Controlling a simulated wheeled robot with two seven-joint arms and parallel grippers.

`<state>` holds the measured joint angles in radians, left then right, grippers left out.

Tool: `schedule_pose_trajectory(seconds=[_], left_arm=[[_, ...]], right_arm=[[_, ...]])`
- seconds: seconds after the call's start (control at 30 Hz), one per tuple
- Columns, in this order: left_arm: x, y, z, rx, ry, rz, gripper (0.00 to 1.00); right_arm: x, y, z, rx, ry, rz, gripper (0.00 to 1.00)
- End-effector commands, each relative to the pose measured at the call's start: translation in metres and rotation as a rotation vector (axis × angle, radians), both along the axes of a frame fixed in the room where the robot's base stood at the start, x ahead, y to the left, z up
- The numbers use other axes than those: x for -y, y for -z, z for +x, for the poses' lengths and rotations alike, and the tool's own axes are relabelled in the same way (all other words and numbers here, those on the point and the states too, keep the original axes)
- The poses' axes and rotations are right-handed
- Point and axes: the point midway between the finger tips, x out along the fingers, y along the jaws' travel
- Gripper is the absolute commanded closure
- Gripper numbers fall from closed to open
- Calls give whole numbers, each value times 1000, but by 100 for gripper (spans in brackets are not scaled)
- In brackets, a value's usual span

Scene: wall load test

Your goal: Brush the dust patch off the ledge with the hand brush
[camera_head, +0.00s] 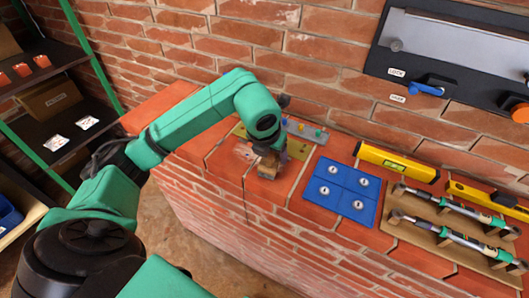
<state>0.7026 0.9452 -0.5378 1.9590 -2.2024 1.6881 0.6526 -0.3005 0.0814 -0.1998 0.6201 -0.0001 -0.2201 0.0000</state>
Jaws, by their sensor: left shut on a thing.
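The brick ledge (222,163) runs along the wall, with a red tiled top. My left arm comes in from the left, and my left gripper (270,153) points down at the ledge's front part. It is shut on the hand brush (267,171), of which only a small brownish part shows below the fingers. I cannot tell whether the brush touches the ledge. A faint greyish dust patch (243,152) seems to lie on the tiles just left of the gripper; its edges are unclear. My right gripper is not in view.
A blue plate (341,192) with round fittings lies right of the gripper. An olive board (298,149) and a grey strip with coloured knobs (305,130) lie behind. Yellow levels (397,162) and torque wrenches on a wooden rack (420,233) fill the right. Shelves (70,115) stand left.

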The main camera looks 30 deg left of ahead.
Motion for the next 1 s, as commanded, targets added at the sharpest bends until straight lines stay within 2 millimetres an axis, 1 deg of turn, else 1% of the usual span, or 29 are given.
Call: schedule_pose_trajectory(seconds=[0.03, 0.2, 0.37, 0.47, 0.7, 0.87, 0.97, 1.0], left_arm=[[9, 4, -1, 7, 33, -30, 100], [-10, 3, -1, 7, 33, -32, 100], [-17, 0, -1, 7, 34, -32, 100], [-24, 1, -1, 8, 30, -33, 100], [-53, 0, -1, 7, 21, -27, 100], [-60, -2, -1, 8, 22, -25, 100], [-68, 1, -1, 8, 18, -26, 100], [-73, 2, -1, 9, 18, -24, 100]], right_arm=[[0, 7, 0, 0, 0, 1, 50], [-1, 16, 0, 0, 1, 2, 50], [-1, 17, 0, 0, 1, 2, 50], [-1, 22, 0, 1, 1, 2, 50], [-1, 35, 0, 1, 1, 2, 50], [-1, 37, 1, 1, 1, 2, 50], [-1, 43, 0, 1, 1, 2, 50], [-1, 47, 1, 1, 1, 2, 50]])
